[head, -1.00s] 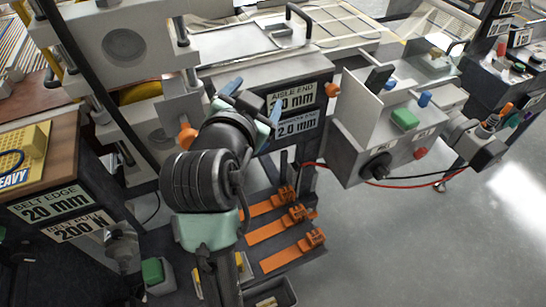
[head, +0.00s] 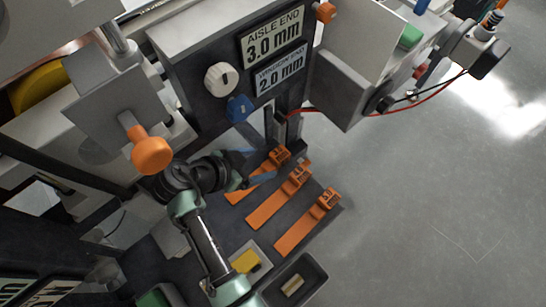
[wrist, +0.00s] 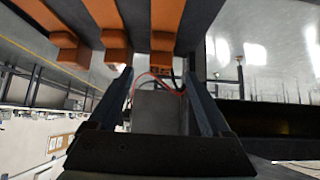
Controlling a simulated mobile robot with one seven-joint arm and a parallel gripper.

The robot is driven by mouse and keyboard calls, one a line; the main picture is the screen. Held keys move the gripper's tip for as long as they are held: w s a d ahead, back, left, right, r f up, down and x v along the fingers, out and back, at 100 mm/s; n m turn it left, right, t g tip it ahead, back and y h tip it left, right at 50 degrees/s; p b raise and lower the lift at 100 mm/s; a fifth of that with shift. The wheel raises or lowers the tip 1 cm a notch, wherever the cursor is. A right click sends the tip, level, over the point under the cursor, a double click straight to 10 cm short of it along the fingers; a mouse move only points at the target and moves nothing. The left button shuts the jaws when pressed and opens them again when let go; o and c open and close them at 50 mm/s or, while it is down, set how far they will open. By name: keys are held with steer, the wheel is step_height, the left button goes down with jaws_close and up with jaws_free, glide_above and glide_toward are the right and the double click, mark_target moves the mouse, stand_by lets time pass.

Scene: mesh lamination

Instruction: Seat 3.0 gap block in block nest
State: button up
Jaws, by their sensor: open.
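Three orange gap blocks with long flat tails lie side by side on a dark shelf: a left one (head: 272,160), a middle one (head: 296,178) and a right one (head: 326,202). Their small labels are too blurred to read. My gripper (head: 262,167) is open and empty by the head of the left block, partly covering it. In the wrist view, an orange block (wrist: 164,45) shows between and beyond my open fingers (wrist: 158,75). I cannot tell which part is the block nest.
A machine panel carries a 3.0 mm aisle-end sign (head: 272,40), a 2.0 mm window-end sign (head: 280,72), a white knob (head: 221,79) and a blue knob (head: 240,108). An orange knob (head: 151,150) juts out at left. A tray (head: 318,272) lies at the shelf front. Floor at right is clear.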

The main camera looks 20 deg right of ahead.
mark_target(273, 159)
steer(key=b+x, duration=0.1)
steer(key=x, duration=0.7)
steer(key=shift+w, duration=0.1)
jaws_close()
